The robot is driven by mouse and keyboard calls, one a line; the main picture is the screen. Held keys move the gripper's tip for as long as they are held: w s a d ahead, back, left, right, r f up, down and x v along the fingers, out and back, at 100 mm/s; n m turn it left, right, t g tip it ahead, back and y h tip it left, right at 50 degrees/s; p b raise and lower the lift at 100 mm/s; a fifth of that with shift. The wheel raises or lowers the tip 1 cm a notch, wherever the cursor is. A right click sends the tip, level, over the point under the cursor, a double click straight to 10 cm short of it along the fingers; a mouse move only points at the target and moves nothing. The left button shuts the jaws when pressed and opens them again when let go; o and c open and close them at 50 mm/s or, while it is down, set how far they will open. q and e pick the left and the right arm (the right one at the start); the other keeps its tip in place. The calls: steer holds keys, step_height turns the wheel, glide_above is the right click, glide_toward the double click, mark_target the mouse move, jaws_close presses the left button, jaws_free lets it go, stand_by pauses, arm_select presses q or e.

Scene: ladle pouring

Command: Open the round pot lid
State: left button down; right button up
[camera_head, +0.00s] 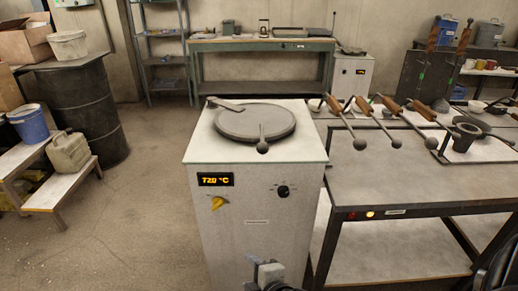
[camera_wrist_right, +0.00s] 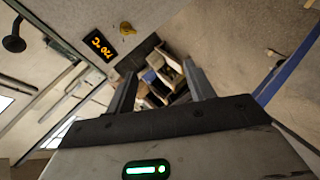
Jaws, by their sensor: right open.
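The round pot lid (camera_head: 255,121) is a dark grey disc lying flat on the white top of the furnace cabinet (camera_head: 225,165). A handle with a ball end (camera_head: 262,146) sticks out from the lid toward me, over the front edge of the top. A flat bar (camera_head: 226,104) lies at the lid's back left. My right gripper (camera_head: 266,272) is low in front of the cabinet, well below the lid and apart from it. In the right wrist view my right gripper (camera_wrist_right: 158,70) has its fingers spread with nothing between them. The lid is not in that view. My left gripper is not in view.
The cabinet front has a "720 °C" display (camera_head: 215,180), a yellow knob (camera_head: 217,203) and a black knob (camera_head: 283,191). A table (camera_head: 400,185) at the right holds several ladles with wooden grips. A black drum (camera_head: 85,110) stands at the left; the floor between is clear.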

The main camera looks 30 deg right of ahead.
steer(key=w+d+r+n+t+h+b, duration=0.25)
steer(key=w+d+r+n, duration=0.25)
steer(key=w+n, duration=0.25)
steer(key=n+h+b, duration=0.2)
steer(key=n+h, duration=0.5)
steer(key=n, duration=0.4)
glide_toward(262, 144)
steer(key=shift+t+y, duration=0.25)
steer(key=shift+t, duration=0.2)
steer(key=x, duration=0.4)
steer(key=f+b+x, duration=0.1)
steer(key=x, duration=0.3)
steer(key=f+x, duration=0.1)
steer(key=x, duration=0.3)
steer(key=shift+s+d+f, duration=0.2)
steer(key=shift+d, duration=0.15)
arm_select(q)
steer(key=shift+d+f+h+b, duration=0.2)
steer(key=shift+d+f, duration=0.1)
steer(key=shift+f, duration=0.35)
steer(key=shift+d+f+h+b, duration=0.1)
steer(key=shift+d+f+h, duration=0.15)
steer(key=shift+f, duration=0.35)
arm_select(e)
steer(key=shift+w+d, duration=0.2)
steer(key=shift+w, duration=0.15)
